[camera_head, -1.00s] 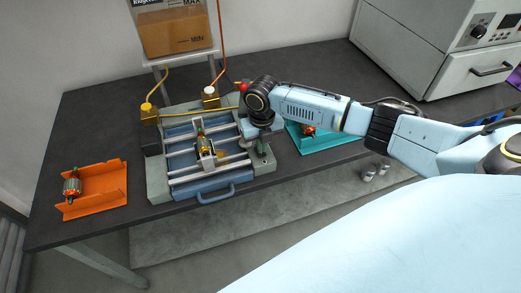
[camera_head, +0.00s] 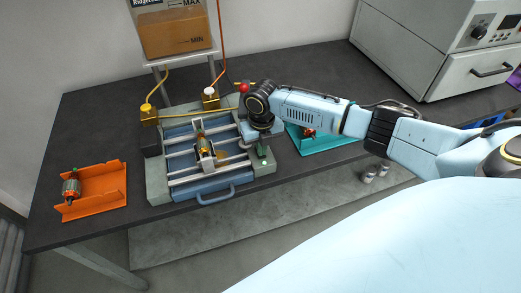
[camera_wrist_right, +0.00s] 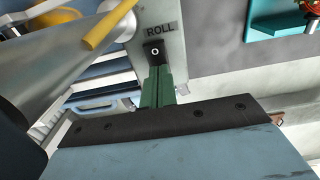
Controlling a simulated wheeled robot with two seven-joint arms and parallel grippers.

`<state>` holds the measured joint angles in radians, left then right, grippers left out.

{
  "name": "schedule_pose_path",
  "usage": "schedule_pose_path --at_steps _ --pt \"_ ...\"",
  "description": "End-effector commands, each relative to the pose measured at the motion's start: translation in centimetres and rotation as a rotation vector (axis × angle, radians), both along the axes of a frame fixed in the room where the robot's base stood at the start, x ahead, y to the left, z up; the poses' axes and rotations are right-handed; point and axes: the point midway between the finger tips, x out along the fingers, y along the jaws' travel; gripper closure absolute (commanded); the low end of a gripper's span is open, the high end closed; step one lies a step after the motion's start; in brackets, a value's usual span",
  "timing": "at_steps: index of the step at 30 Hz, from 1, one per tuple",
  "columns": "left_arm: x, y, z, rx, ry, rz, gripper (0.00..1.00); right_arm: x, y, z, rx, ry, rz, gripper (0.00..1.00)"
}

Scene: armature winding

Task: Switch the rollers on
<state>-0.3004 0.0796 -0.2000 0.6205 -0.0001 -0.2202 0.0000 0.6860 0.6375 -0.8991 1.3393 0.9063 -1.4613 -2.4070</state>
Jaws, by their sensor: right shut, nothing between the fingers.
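The winding machine (camera_head: 157,177) stands on the dark table, with silver rollers (camera_head: 185,180) across its blue bed. An armature with copper-coloured parts (camera_head: 203,143) sits in its middle. In the right wrist view a small black switch (camera_wrist_right: 154,50) with a white ring mark sits under the label ROLL (camera_wrist_right: 160,30) on the grey side panel. My right gripper (camera_head: 263,152) is over the machine's right side. Its green fingers (camera_wrist_right: 156,88) are shut and empty, their tips right at the switch; I cannot tell whether they touch it. My left gripper is out of view.
An orange tray (camera_head: 112,182) with an armature (camera_head: 72,187) lies at left. A teal tray (camera_head: 330,144) lies to the right, partly behind my arm. A red knob (camera_head: 244,87) and yellow tubes are at the machine's back. A white oven-like box (camera_head: 455,70) stands at back right.

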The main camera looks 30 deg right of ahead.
Motion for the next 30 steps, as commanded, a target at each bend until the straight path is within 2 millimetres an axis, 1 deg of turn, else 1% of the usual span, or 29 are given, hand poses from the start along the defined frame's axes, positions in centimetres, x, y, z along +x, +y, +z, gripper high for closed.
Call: schedule_pose_path --at_steps 1,6,22,25,30 --pt "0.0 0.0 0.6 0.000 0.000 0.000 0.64 0.0 0.0 0.6 0.000 0.000 0.000 1.00" --pt "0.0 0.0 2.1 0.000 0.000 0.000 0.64 0.0 0.0 2.1 0.000 -0.001 0.000 1.00" --pt "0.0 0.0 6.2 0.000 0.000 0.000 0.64 0.0 0.0 6.4 0.000 -0.001 0.000 1.00" --pt "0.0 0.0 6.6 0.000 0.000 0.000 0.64 0.0 0.0 6.8 0.000 -0.001 0.000 1.00" --pt "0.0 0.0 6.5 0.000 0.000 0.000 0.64 0.0 0.0 6.7 0.000 0.000 0.000 1.00"
